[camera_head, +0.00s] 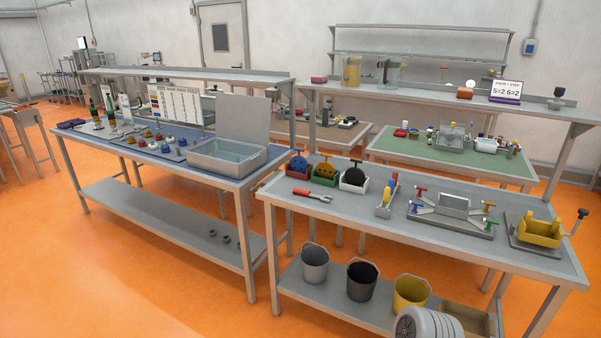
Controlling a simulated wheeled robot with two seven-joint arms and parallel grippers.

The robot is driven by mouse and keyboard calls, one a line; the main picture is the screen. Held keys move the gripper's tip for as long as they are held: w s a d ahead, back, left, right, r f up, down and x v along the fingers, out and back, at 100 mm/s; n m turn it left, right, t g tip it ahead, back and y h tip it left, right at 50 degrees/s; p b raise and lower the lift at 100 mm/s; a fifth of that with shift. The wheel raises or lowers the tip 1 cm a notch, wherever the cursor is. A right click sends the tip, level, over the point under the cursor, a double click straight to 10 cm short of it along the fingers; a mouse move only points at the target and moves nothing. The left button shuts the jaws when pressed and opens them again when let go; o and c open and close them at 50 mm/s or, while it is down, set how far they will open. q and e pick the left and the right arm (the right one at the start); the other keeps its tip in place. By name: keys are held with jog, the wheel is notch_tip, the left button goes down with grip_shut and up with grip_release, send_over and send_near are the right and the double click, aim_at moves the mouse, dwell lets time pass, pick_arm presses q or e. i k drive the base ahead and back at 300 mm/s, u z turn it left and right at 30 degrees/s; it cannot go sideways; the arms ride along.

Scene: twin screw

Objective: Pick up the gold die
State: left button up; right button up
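I cannot make out a gold die for certain in the head view. Small gold-yellow pieces (148,134) stand among metal parts on the blue-topped left bench (225,178), too small to identify. Neither of my grippers is in view.
The near right bench (350,212) holds coloured bins (325,175), a red-handled tool (312,194), a grey fixture (452,212) and a yellow fixture (540,232). Buckets (314,265) stand on its lower shelf. A grey open box (228,157) sits on the left bench. Orange floor (130,280) is clear at front left.

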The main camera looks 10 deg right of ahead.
aim_at(325, 169)
jog(key=u, duration=0.75)
jog(key=i, duration=2.25)
jog(key=z, duration=1.1)
